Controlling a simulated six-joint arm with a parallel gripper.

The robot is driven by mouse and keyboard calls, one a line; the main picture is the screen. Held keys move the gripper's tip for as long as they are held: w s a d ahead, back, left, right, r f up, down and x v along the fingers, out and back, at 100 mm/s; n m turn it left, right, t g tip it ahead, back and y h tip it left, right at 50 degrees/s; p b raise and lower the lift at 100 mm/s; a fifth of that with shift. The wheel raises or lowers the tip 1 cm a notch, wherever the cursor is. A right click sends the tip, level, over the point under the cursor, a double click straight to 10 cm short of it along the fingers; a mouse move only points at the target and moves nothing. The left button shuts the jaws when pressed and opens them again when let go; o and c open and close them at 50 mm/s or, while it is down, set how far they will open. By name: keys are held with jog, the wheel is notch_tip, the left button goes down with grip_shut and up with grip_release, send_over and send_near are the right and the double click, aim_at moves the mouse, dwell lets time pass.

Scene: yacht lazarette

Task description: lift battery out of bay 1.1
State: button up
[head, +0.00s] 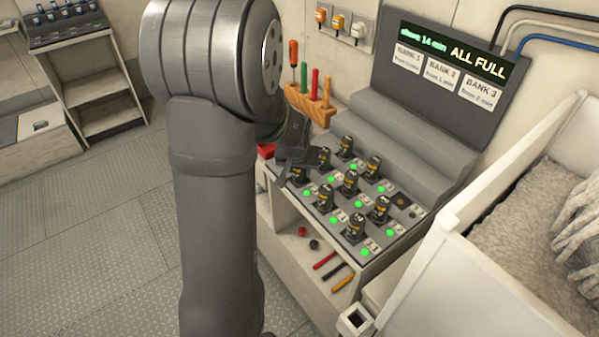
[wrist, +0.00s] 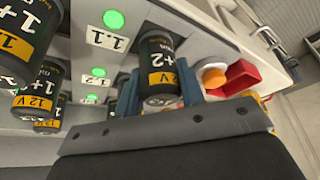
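The battery in bay 1.1 is a dark cylinder with a yellow 12 V band (wrist: 163,76). It stands beside the 1.1 label and a lit green light in the wrist view. In the head view this battery (head: 298,174) is at the left end of the charger's front row, partly hidden by my gripper. My gripper (head: 302,160) is over it. In the wrist view the blue fingers of my gripper (wrist: 160,90) lie on both sides of the battery, very close to it. Whether they press on it cannot be told. The battery's lower end is hidden.
Several other batteries (head: 350,183) stand close by in the charger (head: 420,190). A wooden tool rack (head: 309,104) is just behind my gripper. A red box (wrist: 228,77) and orange knob (wrist: 211,75) are beside the battery. A white bin (head: 445,240) is at right. The screen (head: 450,50) reads ALL FULL.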

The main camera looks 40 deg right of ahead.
jog(key=c, duration=0.5)
jog(key=shift+o, duration=0.2)
jog(key=shift+r, duration=0.15)
